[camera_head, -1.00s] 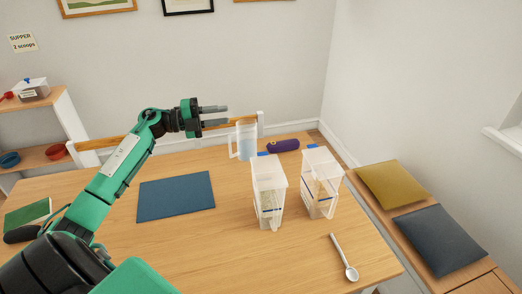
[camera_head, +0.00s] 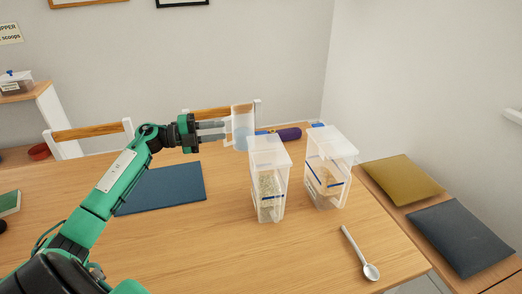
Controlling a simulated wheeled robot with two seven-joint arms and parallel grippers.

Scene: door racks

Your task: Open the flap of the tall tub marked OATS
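Two tall clear tubs with pale lids and blue parts stand side by side on the table: the left tub (camera_head: 268,185) and the right tub (camera_head: 328,175). Both hold pale contents. No OATS marking is readable on either, so I cannot tell which is the oats tub. The lids (camera_head: 269,152) look down on both. My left gripper (camera_head: 224,131) is open, with two spaced fingers pointing right, left of and above the left tub. Its fingertips overlap the handle side of a clear jug (camera_head: 243,122); contact is unclear. My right gripper is out of view.
A purple item (camera_head: 290,134) lies behind the tubs. A white spoon (camera_head: 360,253) lies at the front right. A blue mat (camera_head: 165,190) lies under my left arm. Chairs (camera_head: 92,131) stand behind the table; cushions (camera_head: 402,180) lie at the right. The front middle of the table is clear.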

